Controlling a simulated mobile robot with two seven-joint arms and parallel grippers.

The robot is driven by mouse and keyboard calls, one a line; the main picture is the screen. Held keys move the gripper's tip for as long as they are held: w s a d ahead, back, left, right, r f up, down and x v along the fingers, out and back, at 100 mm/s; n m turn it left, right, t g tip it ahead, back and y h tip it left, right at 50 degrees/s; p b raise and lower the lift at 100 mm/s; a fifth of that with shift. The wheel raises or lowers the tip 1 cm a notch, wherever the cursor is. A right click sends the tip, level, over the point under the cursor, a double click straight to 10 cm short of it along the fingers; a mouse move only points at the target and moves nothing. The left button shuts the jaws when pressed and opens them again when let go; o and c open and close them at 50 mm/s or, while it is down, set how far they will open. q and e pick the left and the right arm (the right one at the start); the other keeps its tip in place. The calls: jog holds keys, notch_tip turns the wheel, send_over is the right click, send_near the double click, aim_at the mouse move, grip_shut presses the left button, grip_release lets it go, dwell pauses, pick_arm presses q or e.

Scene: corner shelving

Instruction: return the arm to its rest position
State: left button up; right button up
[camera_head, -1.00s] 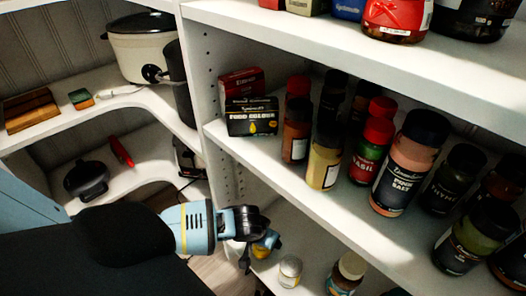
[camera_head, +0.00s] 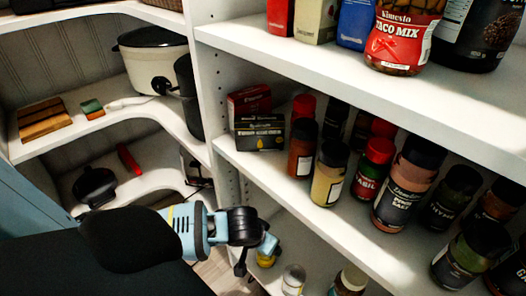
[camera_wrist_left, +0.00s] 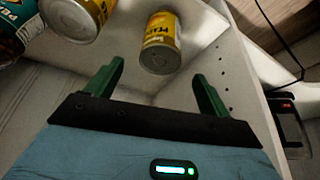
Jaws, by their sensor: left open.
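My left arm comes in from the left in the head view. Its gripper (camera_head: 262,252) hangs beside the front of the right-hand shelving, near the lowest visible shelf. The left wrist view shows its two green fingers (camera_wrist_left: 158,78) spread apart with nothing held between them. A yellow can (camera_wrist_left: 160,45) stands beyond the fingertips, apart from them. In the head view the fingers are small and partly hidden by the wrist. My right gripper is in neither view.
The middle shelf (camera_head: 300,205) holds several spice jars and food colour boxes (camera_head: 260,132). A lower shelf has a small jar (camera_head: 293,279). Left, corner shelves carry a slow cooker (camera_head: 152,62), wooden block (camera_head: 41,119) and black pan (camera_head: 94,187). A white side panel (camera_wrist_left: 235,70) stands right of the fingers.

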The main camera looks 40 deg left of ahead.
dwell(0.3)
